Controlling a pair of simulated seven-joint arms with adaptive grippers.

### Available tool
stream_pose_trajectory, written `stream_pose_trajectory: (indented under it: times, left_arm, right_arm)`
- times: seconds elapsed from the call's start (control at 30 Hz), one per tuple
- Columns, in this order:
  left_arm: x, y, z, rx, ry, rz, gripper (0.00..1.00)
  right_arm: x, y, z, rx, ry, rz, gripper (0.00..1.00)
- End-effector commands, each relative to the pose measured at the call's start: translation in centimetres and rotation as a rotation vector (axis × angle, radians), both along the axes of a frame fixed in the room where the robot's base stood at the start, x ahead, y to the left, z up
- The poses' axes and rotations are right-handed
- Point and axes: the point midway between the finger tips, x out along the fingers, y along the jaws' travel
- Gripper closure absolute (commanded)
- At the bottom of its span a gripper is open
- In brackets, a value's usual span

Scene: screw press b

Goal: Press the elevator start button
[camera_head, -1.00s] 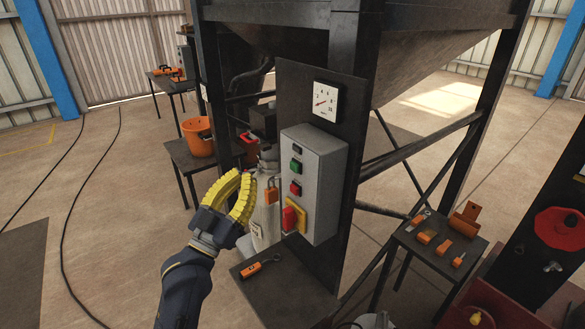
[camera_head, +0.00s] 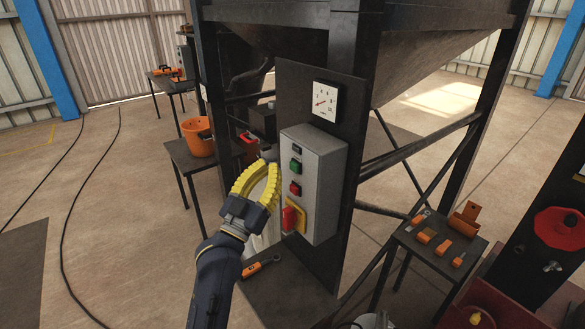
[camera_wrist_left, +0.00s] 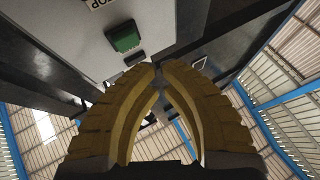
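A grey control box (camera_head: 319,170) is mounted on a dark upright panel in the head view. Its front face has a green button (camera_head: 296,165), a red button (camera_head: 295,188) below it, and a red switch (camera_head: 290,219) on a yellow plate at the bottom. Labels are too small to read in the head view. My left gripper (camera_head: 270,166) has yellow ribbed fingers with tips together, empty, just left of the box face. In the left wrist view the green button (camera_wrist_left: 124,37) lies beyond and left of the fingertips (camera_wrist_left: 158,68), apart from them. My right gripper is not in view.
An orange bucket (camera_head: 198,137) stands left behind my gripper. Black frame beams (camera_head: 345,45) surround the panel. A tool table (camera_head: 440,246) stands at right.

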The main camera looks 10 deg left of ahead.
Motion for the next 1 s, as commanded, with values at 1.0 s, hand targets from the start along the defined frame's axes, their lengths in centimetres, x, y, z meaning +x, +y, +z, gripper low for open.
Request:
stream_pose_trajectory:
  times: [1.0]
  left_arm:
    - [1.5,-1.4,0.0,0.0,-0.001,-0.001,1.0]
  right_arm:
    - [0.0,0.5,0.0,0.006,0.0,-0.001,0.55]
